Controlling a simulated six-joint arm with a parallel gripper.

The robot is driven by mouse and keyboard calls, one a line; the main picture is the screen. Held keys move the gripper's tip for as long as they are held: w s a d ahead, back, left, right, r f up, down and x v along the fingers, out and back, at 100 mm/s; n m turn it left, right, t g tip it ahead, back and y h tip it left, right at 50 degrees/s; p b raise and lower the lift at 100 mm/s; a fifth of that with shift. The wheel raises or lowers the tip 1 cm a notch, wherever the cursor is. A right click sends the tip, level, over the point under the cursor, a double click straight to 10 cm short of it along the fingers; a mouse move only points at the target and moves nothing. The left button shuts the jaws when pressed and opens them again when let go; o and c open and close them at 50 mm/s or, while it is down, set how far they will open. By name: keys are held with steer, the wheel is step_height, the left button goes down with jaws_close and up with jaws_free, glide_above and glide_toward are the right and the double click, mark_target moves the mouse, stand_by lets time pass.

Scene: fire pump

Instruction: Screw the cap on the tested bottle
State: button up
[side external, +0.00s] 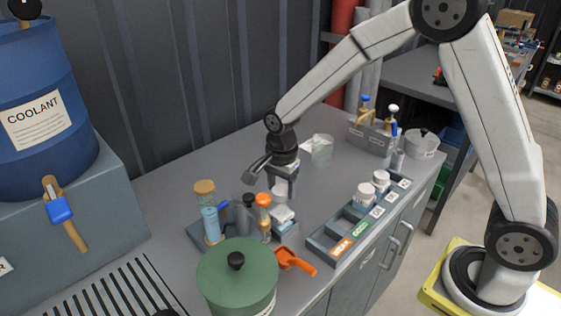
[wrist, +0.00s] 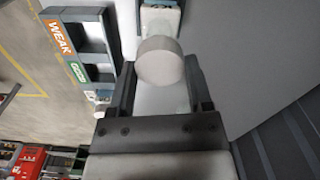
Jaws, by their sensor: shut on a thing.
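My gripper (side external: 285,178) points down above the bench in the side view, shut on a small white round cap (side external: 279,190). In the wrist view the cap (wrist: 160,62) shows its round face between the two fingers (wrist: 159,88). A white bottle (side external: 283,213) sits in a small grey-blue holder (side external: 287,230), in front of and below the gripper. Part of a white thing in this holder shows at the top edge of the wrist view (wrist: 160,16), partly covered by the cap. The cap appears apart from the bottle; the bottle's mouth is not clear.
A sorting tray (side external: 323,246) with WEAK and GOOD labels stands at right, with two white-capped bottles (side external: 366,193) in its far slots. A sampling stand (side external: 206,222), orange scoop (side external: 296,262) and green pot (side external: 237,280) crowd the left front. Bench behind the gripper is fairly clear.

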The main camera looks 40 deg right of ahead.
steer(key=shift+f, duration=1.05)
steer(key=shift+f, duration=0.55)
stand_by(1.2)
